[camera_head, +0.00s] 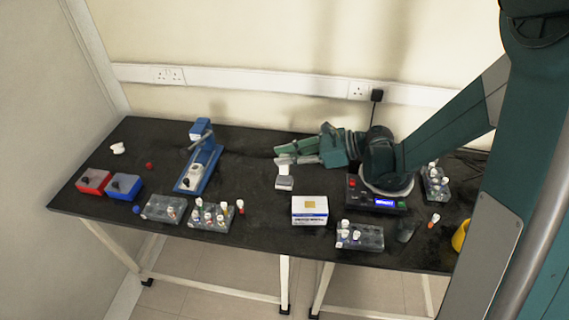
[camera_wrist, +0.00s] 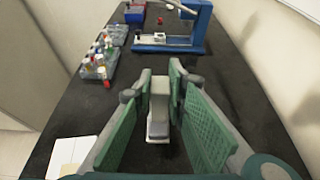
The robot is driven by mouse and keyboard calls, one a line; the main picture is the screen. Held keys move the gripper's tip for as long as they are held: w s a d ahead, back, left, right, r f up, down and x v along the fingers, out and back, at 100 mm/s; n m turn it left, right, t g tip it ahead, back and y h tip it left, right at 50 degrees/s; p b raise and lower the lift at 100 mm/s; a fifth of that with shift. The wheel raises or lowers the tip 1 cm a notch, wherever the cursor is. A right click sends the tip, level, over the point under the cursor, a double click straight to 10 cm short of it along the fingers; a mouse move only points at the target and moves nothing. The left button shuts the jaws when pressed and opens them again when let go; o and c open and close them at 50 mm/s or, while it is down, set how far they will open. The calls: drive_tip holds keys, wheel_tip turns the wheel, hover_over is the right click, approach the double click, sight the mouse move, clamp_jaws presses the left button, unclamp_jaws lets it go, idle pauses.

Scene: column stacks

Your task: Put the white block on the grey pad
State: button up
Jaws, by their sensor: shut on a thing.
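My gripper (camera_head: 282,156) is at mid-table, with its two green fingers on either side of a pale, whitish block (camera_head: 284,182). In the wrist view my gripper (camera_wrist: 159,82) is shut on this white block (camera_wrist: 158,118), which hangs upright between the fingers, narrow above and wider below. Its underside is hidden, so I cannot tell whether it touches the table. I cannot make out a separate grey pad with certainty. A blue stand (camera_head: 209,168) with a small white piece (camera_head: 193,178) on it stands to the left of my gripper, and this stand (camera_wrist: 180,45) is ahead in the wrist view.
Racks of capped vials (camera_head: 211,216) and (camera_head: 359,236) line the front edge. A white box (camera_head: 309,211) stands in front of my gripper. Red (camera_head: 94,181) and blue (camera_head: 124,187) bins are at the far left. The black table (camera_head: 252,165) is clear between stand and gripper.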

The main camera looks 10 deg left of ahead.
drive_tip(key=shift+f+b, duration=0.3)
drive_tip(key=shift+f, duration=1.1)
drive_tip(key=shift+f, duration=0.2)
drive_tip(key=o, duration=0.8)
drive_tip(key=shift+c, duration=0.2)
drive_tip(key=shift+r, duration=0.25)
drive_tip(key=p+v, duration=0.2)
drive_tip(key=v, duration=1)
drive_tip(key=shift+f, duration=0.1)
drive_tip(key=shift+s+d, duration=0.1)
